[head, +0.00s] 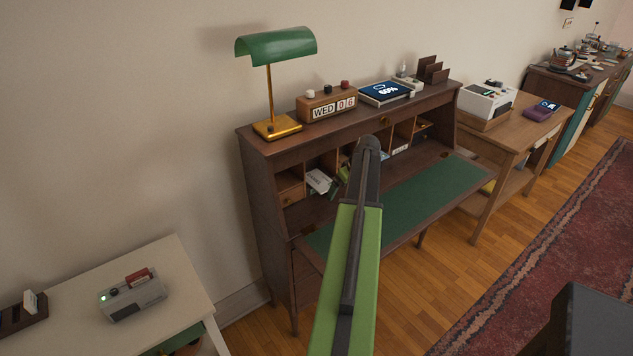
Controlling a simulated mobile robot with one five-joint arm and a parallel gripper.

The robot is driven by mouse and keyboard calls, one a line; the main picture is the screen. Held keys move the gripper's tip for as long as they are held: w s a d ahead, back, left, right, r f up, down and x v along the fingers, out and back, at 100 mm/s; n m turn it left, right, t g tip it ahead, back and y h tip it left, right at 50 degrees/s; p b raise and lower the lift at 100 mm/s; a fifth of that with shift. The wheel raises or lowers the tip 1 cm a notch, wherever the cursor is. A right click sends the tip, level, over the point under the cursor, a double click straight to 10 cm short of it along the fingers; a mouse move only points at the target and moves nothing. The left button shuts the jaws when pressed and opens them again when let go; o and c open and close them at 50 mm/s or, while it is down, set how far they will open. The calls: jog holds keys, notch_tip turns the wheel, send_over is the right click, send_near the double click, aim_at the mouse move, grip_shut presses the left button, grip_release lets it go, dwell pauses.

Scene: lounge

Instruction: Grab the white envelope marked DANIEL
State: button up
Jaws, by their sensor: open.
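The writing desk (262,200) is open, with a row of pigeonholes at its back. A pale, envelope-like item (318,181) leans in a left pigeonhole, tilted. A small white piece with dark marks (400,149) shows in a pigeonhole right of my arm. I cannot read the name DANIEL on either, so I cannot tell which is the envelope. My green arm reaches up from the bottom centre in front of the desk and hides the middle pigeonholes. My gripper's fingers do not show.
The green writing surface (420,195) looks clear. A white table (190,270) is at lower left, a wooden side table (545,105) at right.

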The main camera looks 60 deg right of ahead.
aim_at(327, 187)
jog(key=w, duration=0.2)
jog(key=w+d, duration=0.1)
jog(key=w, duration=0.1)
jog(key=shift+w+d, duration=0.15)
jog(key=shift+w, duration=0.05)
jog(key=w, duration=0.1)
jog(key=w+d, duration=0.1)
jog(key=w, duration=0.1)
jog(key=shift+f, duration=0.2)
jog(key=b+x, duration=0.2)
jog(key=b, duration=0.1)
jog(key=shift+s+f, duration=0.1)
jog(key=shift+f, duration=0.4)
jog(key=shift+r, duration=0.2)
jog(key=c, duration=1.3)
